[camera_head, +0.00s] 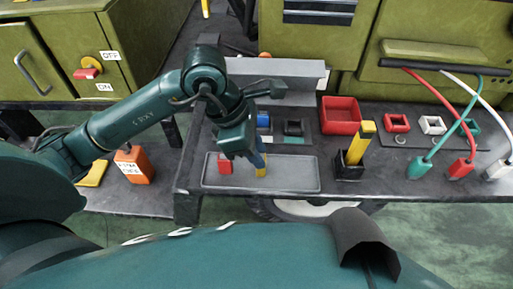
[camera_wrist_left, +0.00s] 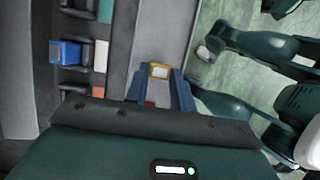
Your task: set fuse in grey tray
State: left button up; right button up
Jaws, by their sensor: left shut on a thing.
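The grey tray (camera_head: 300,180) is a shallow, long tray on the front of the dark bench. My left gripper (camera_head: 259,160) points down over it, with its blue fingers shut on a yellow fuse. The yellow fuse (camera_head: 261,171) shows at the fingertips, low in the tray area; whether it touches the tray floor I cannot tell. In the left wrist view the fuse (camera_wrist_left: 159,71) sits between the two blue fingers, its pale end facing up the picture. A red block (camera_head: 225,166) stands in the tray's left part, partly hidden by the gripper.
Behind the tray is a fuse panel with a blue fuse (camera_head: 263,120) and a dark slot (camera_head: 293,128). A red bin (camera_head: 341,114) and a black holder (camera_head: 348,171) with a yellow piece (camera_head: 361,142) stand to the right. Cables (camera_head: 447,128) hang further right. The tray's right half is clear.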

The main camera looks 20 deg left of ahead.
pick_arm(q)
jog(key=shift+f, duration=0.1)
jog(key=shift+f+b, duration=0.15)
jog(key=shift+b, duration=0.15)
jog(key=o, duration=1)
jog(key=shift+c, duration=0.2)
jog(key=shift+a+r+p, duration=0.15)
jog(key=shift+r+p, duration=0.2)
jog(key=shift+r, duration=0.3)
jog(key=v, duration=1.1)
jog(key=shift+p, duration=0.3)
jog(key=shift+a, duration=0.1)
